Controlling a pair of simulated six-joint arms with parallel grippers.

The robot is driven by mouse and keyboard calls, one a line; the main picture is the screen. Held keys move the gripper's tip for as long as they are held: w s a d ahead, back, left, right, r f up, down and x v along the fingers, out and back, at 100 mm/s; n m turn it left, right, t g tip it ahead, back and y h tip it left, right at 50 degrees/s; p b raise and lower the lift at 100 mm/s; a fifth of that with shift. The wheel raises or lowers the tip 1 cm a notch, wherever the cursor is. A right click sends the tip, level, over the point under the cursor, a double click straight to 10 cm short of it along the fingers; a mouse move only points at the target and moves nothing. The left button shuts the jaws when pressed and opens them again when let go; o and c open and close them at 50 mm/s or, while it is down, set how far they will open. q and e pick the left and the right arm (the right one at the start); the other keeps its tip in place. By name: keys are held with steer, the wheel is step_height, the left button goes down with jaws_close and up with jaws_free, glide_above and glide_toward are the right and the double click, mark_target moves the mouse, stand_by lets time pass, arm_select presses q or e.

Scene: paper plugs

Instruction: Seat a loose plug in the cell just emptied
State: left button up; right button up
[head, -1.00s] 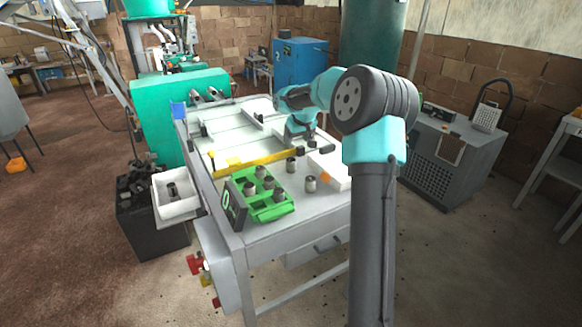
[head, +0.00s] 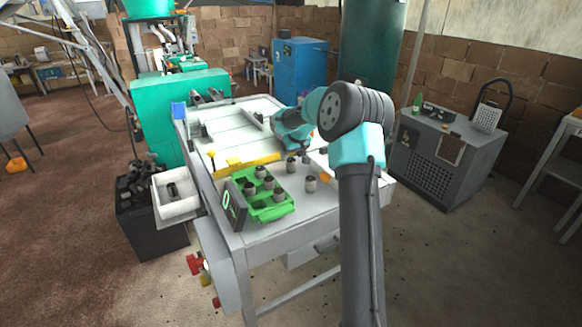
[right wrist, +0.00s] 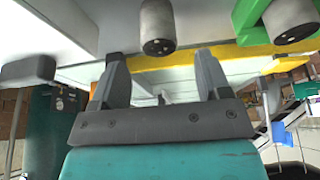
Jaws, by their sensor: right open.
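The green tray (head: 270,214) stands at the table's near left and holds several grey plugs, one of them (head: 250,187) at its left. Two loose grey plugs stand upright on the table right of the tray, one farther back (head: 291,165) and one nearer (head: 310,184). Another plug (head: 171,189) is in the white bin (head: 178,209). My right gripper (right wrist: 160,58) is open and empty, with one plug (right wrist: 157,28) in line with the gap between its fingers, apart from them. In the head view its fingertips are hard to make out. My left gripper is not in view.
A yellow bar (head: 247,163) lies across the table behind the tray. A dark panel with a lit digit (head: 233,206) stands at the tray's left side. The table's front right corner (head: 320,218) is clear. Low white rails (head: 255,120) lie at the back.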

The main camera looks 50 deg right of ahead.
mark_target(291, 160)
steer(key=shift+x, duration=2.25)
steer(key=shift+s, duration=0.2)
steer(key=c, duration=1)
